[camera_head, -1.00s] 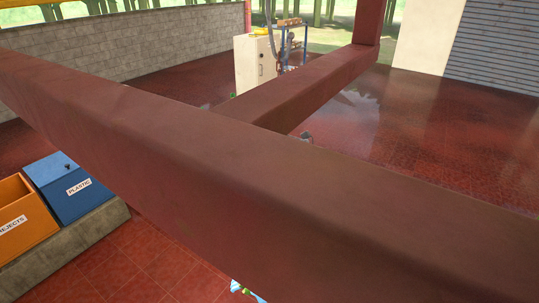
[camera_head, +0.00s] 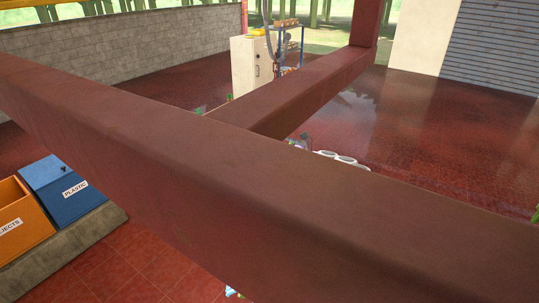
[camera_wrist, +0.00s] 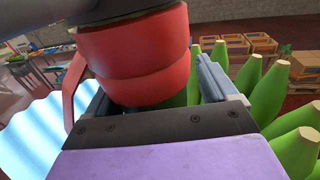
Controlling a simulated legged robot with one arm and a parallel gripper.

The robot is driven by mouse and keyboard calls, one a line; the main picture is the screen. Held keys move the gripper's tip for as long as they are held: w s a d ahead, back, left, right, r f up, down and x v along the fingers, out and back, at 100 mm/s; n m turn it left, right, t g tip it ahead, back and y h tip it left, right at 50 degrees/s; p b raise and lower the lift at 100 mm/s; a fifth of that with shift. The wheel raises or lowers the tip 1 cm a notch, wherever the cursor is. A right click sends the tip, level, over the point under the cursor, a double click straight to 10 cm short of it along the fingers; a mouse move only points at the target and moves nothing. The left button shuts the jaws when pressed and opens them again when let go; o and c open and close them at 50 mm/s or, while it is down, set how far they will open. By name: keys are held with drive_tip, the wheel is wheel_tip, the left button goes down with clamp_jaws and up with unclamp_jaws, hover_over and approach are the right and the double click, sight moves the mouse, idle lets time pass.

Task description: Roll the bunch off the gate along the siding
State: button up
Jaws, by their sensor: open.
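In the wrist view, green fruit like bananas (camera_wrist: 265,95), part of a bunch, hangs along the right side, close to the camera. A thick red rounded part (camera_wrist: 135,60) with a red curved arm on its left fills the upper middle. My gripper (camera_wrist: 152,92) has its two grey-blue jaws apart, one on each side of the red part; I cannot tell whether they touch it. Green shows behind the red part between the jaws. In the head view a broad brown-red beam (camera_head: 200,165) crosses in front, with another joining it; they hide most of what lies behind. I cannot identify the gate or siding.
A pale blue wavy sheet (camera_wrist: 35,135) is at left in the wrist view, with wooden crates (camera_wrist: 240,45) behind. The head view shows an orange bin (camera_head: 22,222), a blue PLASTIC bin (camera_head: 65,190), a white cabinet (camera_head: 250,65) and open red floor (camera_head: 430,130).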

drive_tip(key=v, duration=0.5)
drive_tip(key=p+v, duration=0.1)
drive_tip(key=v, duration=0.9)
drive_tip(key=shift+w+d, duration=0.1)
drive_tip(key=shift+d, duration=0.35)
drive_tip(key=shift+s+d+p, duration=0.35)
drive_tip(key=shift+s+d, duration=0.05)
drive_tip(key=shift+s, duration=0.05)
drive_tip(key=shift+d+f, duration=0.15)
